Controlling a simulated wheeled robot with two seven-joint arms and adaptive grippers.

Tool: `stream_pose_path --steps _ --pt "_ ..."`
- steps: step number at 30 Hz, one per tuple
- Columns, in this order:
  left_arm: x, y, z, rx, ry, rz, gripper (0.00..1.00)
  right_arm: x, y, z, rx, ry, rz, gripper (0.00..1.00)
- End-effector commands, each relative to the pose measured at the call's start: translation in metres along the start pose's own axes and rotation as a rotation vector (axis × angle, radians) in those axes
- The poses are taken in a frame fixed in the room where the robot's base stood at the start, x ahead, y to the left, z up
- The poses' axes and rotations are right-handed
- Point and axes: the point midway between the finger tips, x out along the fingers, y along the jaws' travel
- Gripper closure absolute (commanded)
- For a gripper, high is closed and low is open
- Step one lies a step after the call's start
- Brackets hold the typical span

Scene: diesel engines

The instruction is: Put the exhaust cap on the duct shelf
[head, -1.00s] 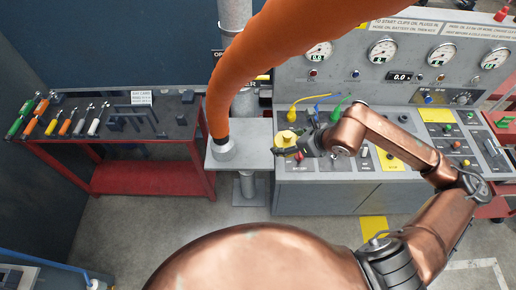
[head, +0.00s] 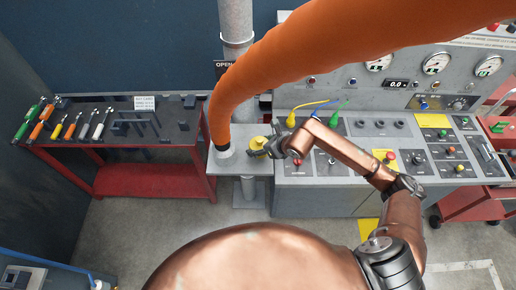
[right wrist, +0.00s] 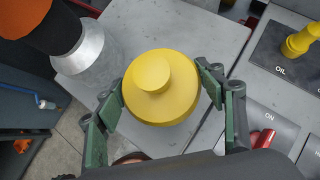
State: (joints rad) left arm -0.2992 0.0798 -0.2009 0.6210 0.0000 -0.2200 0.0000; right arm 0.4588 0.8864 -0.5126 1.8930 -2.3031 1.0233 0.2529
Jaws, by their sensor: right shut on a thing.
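The yellow exhaust cap (head: 258,143) is round with a raised knob on top. In the right wrist view the cap (right wrist: 160,88) sits upright between the two green finger pads of my right gripper (right wrist: 162,92). In the head view my right gripper (head: 270,149) is shut on it, over the grey duct shelf (head: 251,167). The shelf (right wrist: 188,32) also shows under the cap in the right wrist view. I cannot tell whether the cap touches the shelf. My left gripper is not in view.
The orange hose (head: 218,118) stands on the shelf's left part by its metal collar (right wrist: 88,52), close beside the cap. The control console (head: 330,172) borders the shelf on the right. A red tool bench (head: 150,176) stands to the left.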

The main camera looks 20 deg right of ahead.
Motion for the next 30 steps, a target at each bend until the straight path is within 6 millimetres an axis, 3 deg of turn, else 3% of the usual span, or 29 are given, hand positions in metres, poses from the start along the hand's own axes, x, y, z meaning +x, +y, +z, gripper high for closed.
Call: stream_pose_path --steps 5,12,24,25,30 --pt "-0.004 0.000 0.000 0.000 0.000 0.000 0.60 0.015 0.002 -0.001 -0.001 0.001 0.001 0.61" --pt "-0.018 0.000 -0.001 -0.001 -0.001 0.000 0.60 0.034 0.001 -0.020 0.000 0.001 -0.001 0.61" --pt "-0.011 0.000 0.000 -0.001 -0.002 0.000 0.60 0.039 0.001 -0.025 0.000 0.000 -0.001 0.61" --pt "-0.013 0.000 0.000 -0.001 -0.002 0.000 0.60 0.038 0.001 -0.025 0.000 0.001 -0.001 0.35" --pt "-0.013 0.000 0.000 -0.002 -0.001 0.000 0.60 0.037 0.001 -0.024 0.000 0.001 -0.001 0.23"
